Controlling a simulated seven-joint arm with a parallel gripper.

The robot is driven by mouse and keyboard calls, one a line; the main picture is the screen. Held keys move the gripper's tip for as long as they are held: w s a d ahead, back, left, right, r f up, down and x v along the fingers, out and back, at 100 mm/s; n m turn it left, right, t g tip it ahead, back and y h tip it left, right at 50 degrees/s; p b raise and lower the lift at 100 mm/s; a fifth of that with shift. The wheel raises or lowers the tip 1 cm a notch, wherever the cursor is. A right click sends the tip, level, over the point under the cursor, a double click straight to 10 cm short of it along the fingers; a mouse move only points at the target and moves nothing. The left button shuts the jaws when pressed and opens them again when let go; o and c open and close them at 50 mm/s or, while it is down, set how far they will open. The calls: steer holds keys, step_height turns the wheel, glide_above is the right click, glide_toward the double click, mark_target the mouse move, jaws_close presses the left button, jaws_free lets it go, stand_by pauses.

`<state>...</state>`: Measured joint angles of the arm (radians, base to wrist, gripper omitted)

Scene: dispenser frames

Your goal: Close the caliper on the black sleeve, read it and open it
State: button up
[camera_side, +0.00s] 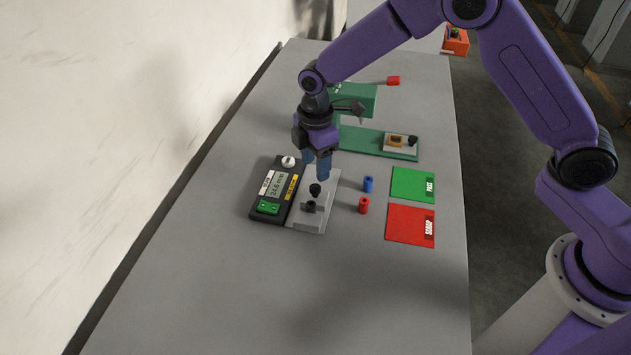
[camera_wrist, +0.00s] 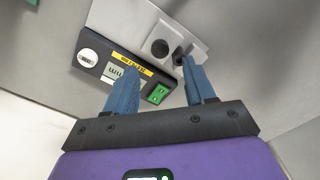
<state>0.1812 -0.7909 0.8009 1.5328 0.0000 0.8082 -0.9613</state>
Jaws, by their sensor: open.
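The caliper station has a black readout box (camera_side: 258,207) joined to a pale grey plate (camera_side: 306,222). Its display (camera_side: 277,187) appears to read 24.6 mm. A round black piece (camera_side: 315,189) stands upright on the plate, with a smaller dark piece (camera_side: 310,206) beside it at a grey jaw. I cannot tell for sure which one is the black sleeve. In the wrist view, the round piece (camera_wrist: 160,47) and dark piece (camera_wrist: 180,56) lie beyond my fingertips. My gripper (camera_side: 316,170) is open and empty, with blue fingers above the plate's upper end.
Blue (camera_side: 368,184) and red (camera_side: 363,205) sleeves stand right of the plate. A green stand (camera_side: 365,141) is behind. The front table is clear.

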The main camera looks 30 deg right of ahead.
mark_target(316, 187)
step_height(316, 187, down, 7)
steer(key=shift+r, duration=0.15)
